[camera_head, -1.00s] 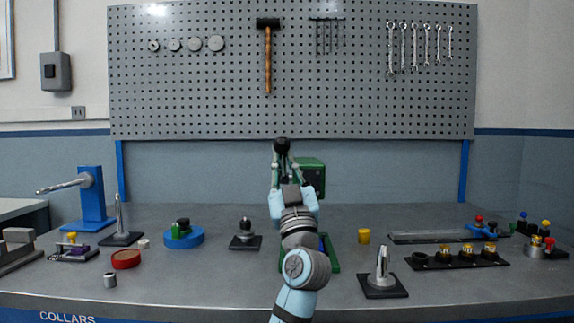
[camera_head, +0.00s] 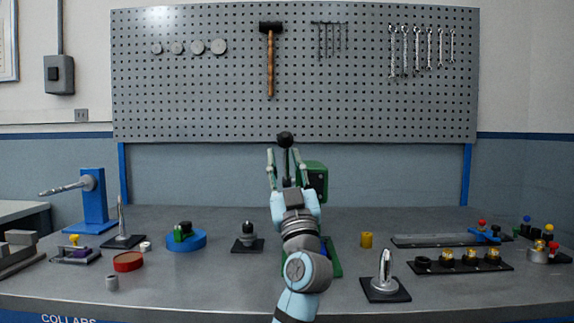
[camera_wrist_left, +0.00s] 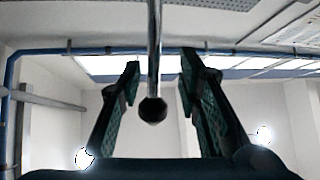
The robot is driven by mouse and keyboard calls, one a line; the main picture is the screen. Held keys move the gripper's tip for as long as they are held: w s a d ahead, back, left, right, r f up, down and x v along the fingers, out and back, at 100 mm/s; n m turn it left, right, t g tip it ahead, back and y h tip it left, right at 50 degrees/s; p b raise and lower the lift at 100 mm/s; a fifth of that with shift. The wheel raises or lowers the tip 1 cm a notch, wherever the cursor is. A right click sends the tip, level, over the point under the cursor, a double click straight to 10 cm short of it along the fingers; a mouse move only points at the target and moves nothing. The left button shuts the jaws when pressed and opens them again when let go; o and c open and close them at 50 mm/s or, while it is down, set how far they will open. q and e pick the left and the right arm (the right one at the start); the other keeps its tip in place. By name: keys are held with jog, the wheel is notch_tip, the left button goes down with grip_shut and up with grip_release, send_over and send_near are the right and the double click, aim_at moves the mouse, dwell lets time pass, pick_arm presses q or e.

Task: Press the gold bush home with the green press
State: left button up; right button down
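The green press (camera_head: 313,172) stands at the middle of the bench, largely hidden behind my left arm; its base (camera_head: 334,262) shows to the right of the arm. Its lever ends in a black ball knob (camera_head: 285,139). My left gripper (camera_head: 284,152) is raised at the knob, fingers spread. In the left wrist view the lever rod and black knob (camera_wrist_left: 153,110) sit between the open fingers (camera_wrist_left: 160,75), with gaps on both sides. Whether a bush sits in the press is hidden.
A black rack (camera_head: 460,264) with gold-topped parts lies at right, a steel post on a black base (camera_head: 385,285) nearer. A blue arbor press (camera_head: 92,200), a red dish (camera_head: 128,261) and a blue round fixture (camera_head: 186,240) stand at left. The front middle bench is clear.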

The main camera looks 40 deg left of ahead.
pick_arm(q)
jog(key=v, duration=1.2)
